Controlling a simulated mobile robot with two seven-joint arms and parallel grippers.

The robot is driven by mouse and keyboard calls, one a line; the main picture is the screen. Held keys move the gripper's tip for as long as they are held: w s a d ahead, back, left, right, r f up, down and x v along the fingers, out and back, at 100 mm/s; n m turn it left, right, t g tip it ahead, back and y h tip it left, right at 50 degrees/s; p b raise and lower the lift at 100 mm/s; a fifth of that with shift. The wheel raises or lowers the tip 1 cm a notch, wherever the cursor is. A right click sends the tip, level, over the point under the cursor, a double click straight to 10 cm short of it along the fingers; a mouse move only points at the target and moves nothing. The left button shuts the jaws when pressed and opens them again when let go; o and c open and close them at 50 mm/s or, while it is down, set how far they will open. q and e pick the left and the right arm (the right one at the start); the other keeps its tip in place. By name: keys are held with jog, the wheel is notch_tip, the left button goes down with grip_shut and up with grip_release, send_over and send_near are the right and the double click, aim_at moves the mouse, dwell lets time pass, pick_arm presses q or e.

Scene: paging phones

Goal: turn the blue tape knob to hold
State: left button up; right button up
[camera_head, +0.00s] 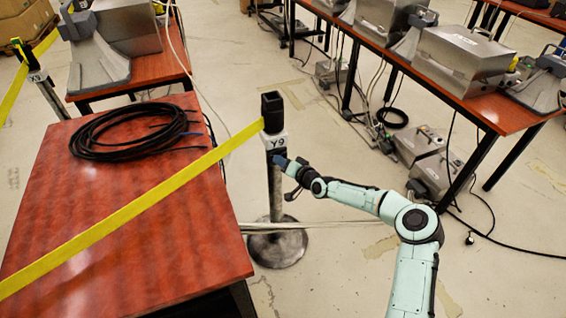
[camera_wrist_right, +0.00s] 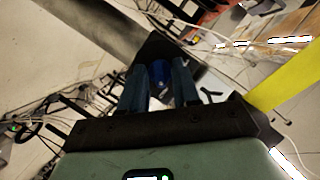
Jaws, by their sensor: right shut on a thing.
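A post labelled Y9 (camera_head: 276,142) stands upright beside the table, with a black head (camera_head: 271,104) on top. Yellow tape (camera_head: 140,205) runs from the head down to the lower left; it also shows in the right wrist view (camera_wrist_right: 291,82). My right gripper (camera_head: 281,161) is at the post just below the label. In the right wrist view, its two fingers are closed on the blue knob (camera_wrist_right: 160,91), which shows between them. The knob's marking is too small to read. My left gripper is not in view.
A red-brown table (camera_head: 150,245) with a coil of black cable (camera_head: 128,132) stands left of the post. The post's round base (camera_head: 278,247) is on the floor. A bench with metal boxes (camera_head: 463,61) is at the right, with cables on the floor below.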

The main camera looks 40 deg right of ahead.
dwell(0.4)
jog(key=o, duration=0.7)
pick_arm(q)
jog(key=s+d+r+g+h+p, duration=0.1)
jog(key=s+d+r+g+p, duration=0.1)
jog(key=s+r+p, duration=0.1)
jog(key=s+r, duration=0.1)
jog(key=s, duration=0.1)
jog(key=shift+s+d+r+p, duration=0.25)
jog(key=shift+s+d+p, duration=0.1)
pick_arm(e)
jog(key=v, duration=1.3)
jog(key=shift+s, duration=0.15)
